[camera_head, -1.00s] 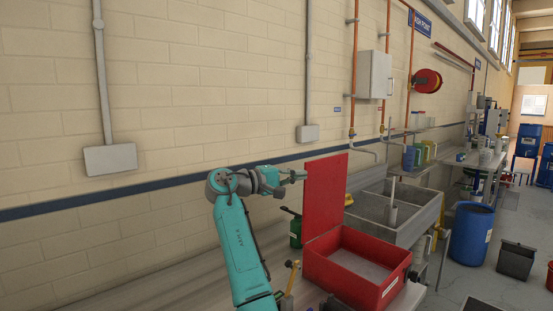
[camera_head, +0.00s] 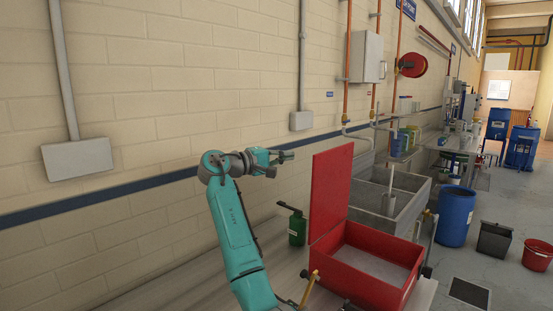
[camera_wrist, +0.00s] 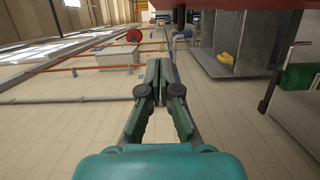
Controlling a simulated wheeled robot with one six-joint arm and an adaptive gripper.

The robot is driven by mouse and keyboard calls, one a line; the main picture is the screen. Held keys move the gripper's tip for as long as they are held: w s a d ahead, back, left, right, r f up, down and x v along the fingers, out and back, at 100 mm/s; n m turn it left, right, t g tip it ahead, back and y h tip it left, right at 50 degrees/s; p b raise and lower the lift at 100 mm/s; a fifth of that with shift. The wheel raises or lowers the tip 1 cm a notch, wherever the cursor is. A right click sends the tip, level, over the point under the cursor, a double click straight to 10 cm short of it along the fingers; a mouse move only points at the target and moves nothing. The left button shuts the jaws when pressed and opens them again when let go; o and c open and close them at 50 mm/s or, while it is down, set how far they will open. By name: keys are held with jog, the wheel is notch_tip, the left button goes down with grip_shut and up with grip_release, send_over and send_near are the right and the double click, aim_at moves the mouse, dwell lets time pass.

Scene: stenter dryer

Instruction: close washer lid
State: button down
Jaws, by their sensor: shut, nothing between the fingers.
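The washer is a red box (camera_head: 393,297) on the bench, with its red lid (camera_head: 331,196) standing upright, open, at its left rear edge. The tub inside shows a grey surface. My gripper (camera_head: 290,155) is up to the left of the lid near its top edge, fingers pointing toward the lid, apart from it as far as I can tell. In the wrist view my gripper (camera_wrist: 159,72) has its fingertips together, with nothing between them. A red edge, likely the lid (camera_wrist: 222,4), shows at the top of the wrist view.
A green can (camera_head: 297,230) stands behind the box's left side. A grey sink (camera_head: 405,190) lies behind the washer. A blue barrel (camera_head: 455,216) and a dark bin (camera_head: 494,240) stand on the floor at right.

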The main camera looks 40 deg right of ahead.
jog(key=s+d, duration=0.4)
jog(key=shift+s+d, duration=0.3)
jog(key=shift+s, duration=0.1)
jog(key=shift+s, duration=0.1)
